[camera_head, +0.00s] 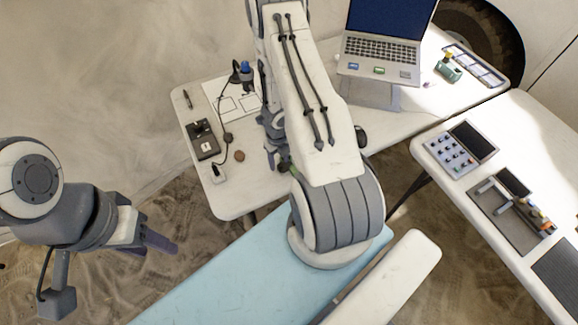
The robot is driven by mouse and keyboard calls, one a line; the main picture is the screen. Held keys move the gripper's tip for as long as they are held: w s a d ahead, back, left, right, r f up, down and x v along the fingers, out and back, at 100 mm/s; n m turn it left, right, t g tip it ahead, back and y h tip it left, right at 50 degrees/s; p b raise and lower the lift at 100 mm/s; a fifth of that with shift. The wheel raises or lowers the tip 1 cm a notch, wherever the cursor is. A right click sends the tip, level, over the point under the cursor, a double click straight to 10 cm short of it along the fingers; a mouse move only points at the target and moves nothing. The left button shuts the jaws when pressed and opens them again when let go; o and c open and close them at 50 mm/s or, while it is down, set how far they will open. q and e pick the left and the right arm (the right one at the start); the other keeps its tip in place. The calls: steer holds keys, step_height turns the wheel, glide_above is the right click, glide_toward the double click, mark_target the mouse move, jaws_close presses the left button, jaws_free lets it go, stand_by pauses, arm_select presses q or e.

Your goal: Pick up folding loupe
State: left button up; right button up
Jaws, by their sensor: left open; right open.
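I cannot pick out the folding loupe with certainty; it may be hidden behind my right arm or too small to tell. My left gripper (160,242) is at the lower left, open and empty, over the sandy floor and apart from the tables. My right arm stretches over the middle of the white table (235,200). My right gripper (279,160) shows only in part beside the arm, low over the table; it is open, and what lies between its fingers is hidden.
A dark box (202,139), a small brown disc (239,156) and a pen (187,98) lie at the table's left, near a corded lamp (240,73). A dark round thing (361,136) lies right of my arm. A laptop (381,50) stands behind. Control panels (460,148) cover the right table.

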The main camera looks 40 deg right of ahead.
steer(key=shift+f+b, duration=0.4)
steer(key=shift+f, duration=0.45)
steer(key=shift+r, duration=0.1)
jaws_close()
steer(key=shift+r, duration=0.15)
